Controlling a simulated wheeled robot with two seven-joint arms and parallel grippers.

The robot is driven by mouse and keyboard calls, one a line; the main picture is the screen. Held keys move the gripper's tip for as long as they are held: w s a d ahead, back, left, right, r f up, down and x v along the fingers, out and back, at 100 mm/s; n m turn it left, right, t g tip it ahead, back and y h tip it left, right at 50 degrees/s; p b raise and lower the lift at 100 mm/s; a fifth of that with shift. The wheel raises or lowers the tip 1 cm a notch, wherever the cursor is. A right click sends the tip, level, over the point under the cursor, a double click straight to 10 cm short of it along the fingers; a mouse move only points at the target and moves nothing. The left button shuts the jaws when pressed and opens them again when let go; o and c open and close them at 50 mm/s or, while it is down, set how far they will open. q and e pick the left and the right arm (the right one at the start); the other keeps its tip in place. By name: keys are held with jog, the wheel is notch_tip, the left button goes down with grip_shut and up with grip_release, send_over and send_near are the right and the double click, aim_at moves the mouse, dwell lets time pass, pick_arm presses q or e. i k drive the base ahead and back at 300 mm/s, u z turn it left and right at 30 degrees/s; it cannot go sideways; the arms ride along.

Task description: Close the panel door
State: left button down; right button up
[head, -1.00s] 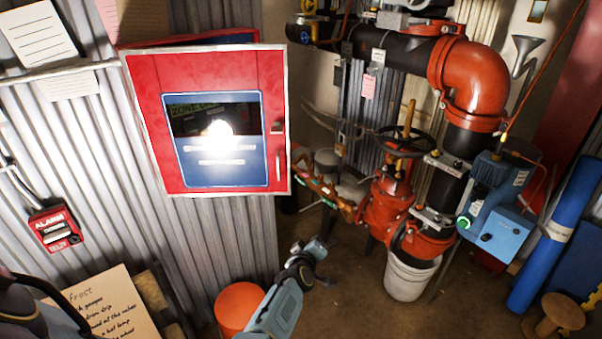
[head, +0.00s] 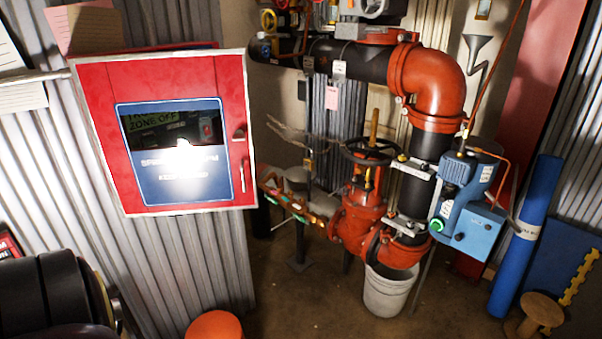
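The red panel door (head: 95,120) has a pale frame, a blue-edged window (head: 175,190) and a handle (head: 241,175) at its right side. It hangs on the corrugated wall at the upper left. Behind its top edge, a strip of the box (head: 150,49) and a dark gap show, so the door appears ajar. The window reads "ZONE OFF" and carries a bright glare. Neither of my grippers is in view. A dark rounded part of my arm fills the lower left corner, below the door and apart from it in the picture.
Red and black riser pipes (head: 430,85) with a handwheel (head: 370,150) stand right of the door. A blue pump unit (head: 465,210), a white bucket (head: 388,290) and an orange bucket (head: 214,327) are lower. Some floor shows between the buckets.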

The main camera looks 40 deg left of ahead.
aim_at(211, 177)
jog(key=z, duration=0.1)
jog(key=i, duration=0.85)
jog(key=u, duration=1.4)
